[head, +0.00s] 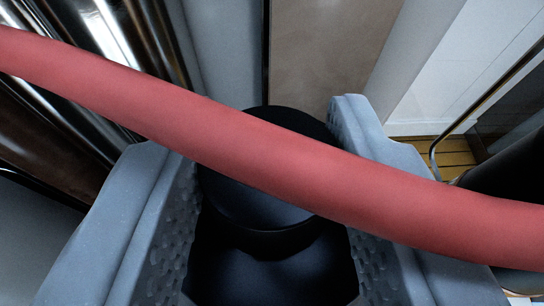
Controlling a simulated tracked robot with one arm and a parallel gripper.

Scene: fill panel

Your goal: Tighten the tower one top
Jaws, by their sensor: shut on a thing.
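A black round cap (248,208) with a broad disc-like top sits between the two grey, dimpled fingers of my gripper (268,215). My gripper is shut on it, with one finger at its left and one at its right. A darker body shows below the cap's rim, between the fingers. A thick red hose (330,180) runs across the view in front of the cap and fingers, and hides the middle of the cap and parts of both fingers. What lies under the cap, and whether it is fully tight, cannot be seen.
Shiny metal pipes (70,80) stand at the upper left. A brown panel (325,50) and a pale wall (440,60) are behind the cap. A thin bent rail (480,100) and a dark object (505,165) are at the right, over a wooden floor (440,152).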

